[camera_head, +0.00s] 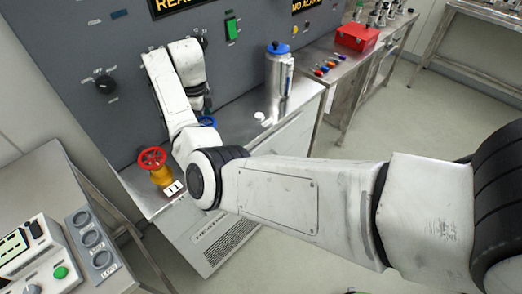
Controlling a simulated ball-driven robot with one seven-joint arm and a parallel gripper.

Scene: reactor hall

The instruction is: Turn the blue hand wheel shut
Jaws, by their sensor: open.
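The blue hand wheel (208,121) is on the metal bench by the grey panel, mostly hidden behind my arm. Only a part of its blue rim shows. My gripper (207,107) points down just above the wheel, partly hidden by my forearm. It is open, and I see nothing held in it. I cannot tell whether its fingers touch the rim.
A red hand wheel (152,157) on a yellow valve body stands left of my arm, near a tag marked 11. A steel flask (279,72) with a blue cap stands to the right. A red box (356,37) is on the far bench. A control box (38,250) is at lower left.

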